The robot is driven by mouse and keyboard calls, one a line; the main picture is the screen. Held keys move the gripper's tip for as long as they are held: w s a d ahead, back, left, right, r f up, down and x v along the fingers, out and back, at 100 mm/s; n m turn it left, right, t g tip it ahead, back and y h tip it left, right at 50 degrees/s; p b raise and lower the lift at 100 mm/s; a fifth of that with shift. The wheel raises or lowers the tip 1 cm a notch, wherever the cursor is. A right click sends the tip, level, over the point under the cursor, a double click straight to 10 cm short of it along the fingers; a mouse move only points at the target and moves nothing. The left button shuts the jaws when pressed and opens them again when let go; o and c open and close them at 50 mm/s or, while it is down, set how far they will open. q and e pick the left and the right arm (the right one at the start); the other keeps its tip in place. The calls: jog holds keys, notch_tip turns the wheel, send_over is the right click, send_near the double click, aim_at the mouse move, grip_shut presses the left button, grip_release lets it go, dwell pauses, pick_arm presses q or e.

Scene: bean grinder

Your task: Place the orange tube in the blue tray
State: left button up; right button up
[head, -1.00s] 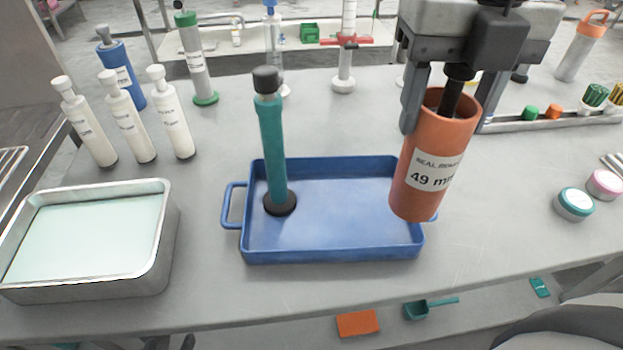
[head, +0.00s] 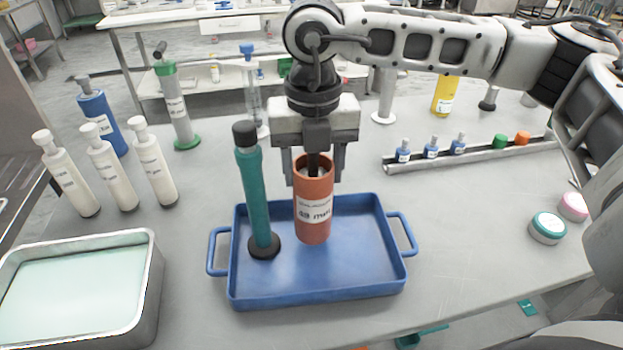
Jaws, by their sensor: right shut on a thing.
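The orange tube (head: 313,222), with a white label, is upright in my right gripper (head: 314,168). The gripper comes from above, its fingers at either side of the tube's top and a dark rod showing at the tube's mouth. The tube is over the middle of the blue tray (head: 387,262), its lower end within the tray's outline; I cannot tell whether it touches the tray floor. A teal tube (head: 257,200) with a black cap and black base stands in the tray, just left of the orange tube. My left gripper is not in view.
A metal pan (head: 150,290) of pale green liquid stands at the front left. White bottles (head: 108,170), a blue bottle (head: 98,118) and a grey-green tube (head: 175,105) stand behind it. A rack (head: 470,152) and round tins (head: 547,228) are to the right. The tray's right half is clear.

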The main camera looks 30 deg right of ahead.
jog(key=shift+w+f, duration=0.15)
jog(key=shift+f, duration=1.55)
jog(key=shift+a, duration=0.1)
jog(key=shift+f, duration=0.3)
jog(key=o, duration=1.3)
jog(key=shift+r, duration=0.1)
jog(key=shift+o, duration=0.2)
notch_tip(320, 180, up, 12)
jog(key=shift+r, duration=0.2)
